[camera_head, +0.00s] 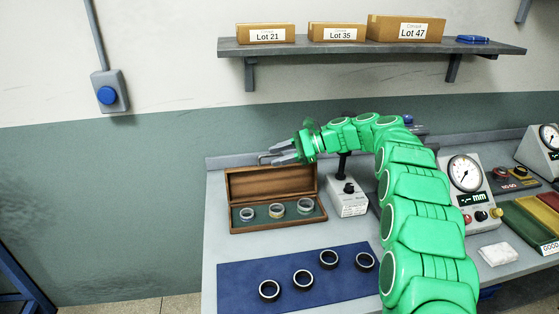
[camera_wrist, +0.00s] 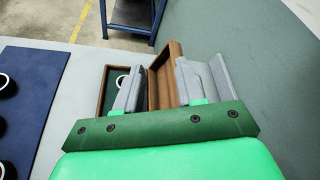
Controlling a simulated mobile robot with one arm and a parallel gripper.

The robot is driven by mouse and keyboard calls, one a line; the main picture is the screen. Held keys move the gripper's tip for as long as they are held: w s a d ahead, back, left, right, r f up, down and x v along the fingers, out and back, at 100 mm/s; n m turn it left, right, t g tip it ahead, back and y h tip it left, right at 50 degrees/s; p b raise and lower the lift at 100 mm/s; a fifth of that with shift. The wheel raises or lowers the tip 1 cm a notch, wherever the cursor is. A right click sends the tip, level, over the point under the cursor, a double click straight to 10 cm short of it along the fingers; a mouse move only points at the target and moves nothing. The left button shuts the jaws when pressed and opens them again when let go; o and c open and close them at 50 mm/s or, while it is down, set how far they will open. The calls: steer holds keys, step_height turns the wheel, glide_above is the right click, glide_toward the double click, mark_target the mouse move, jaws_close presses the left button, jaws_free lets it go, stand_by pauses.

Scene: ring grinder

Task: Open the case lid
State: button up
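The brown wooden case (camera_head: 280,225) stands on the workbench, with three rings in its green-lined base. Its lid (camera_head: 255,182) is raised and stands roughly upright along the back of the base. My gripper (camera_head: 277,154) is at the lid's top edge, with its grey fingers pointing left. In the wrist view, the fingers (camera_wrist: 163,88) are apart, and the brown lid (camera_wrist: 167,75) shows in the gap between them. The left finger covers part of the case base (camera_wrist: 103,88). I cannot tell whether either finger touches the lid.
A blue mat (camera_head: 330,292) with several black rings lies in front of the case. A white device (camera_head: 347,198) stands close to the case's right side. A dial gauge (camera_head: 465,180) is farther right. A shelf (camera_head: 370,48) with boxes hangs above.

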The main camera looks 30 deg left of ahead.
steer(key=s+d+r, duration=0.9)
steer(key=shift+s+d+r, duration=0.25)
steer(key=shift+s, duration=0.1)
stand_by(0.9)
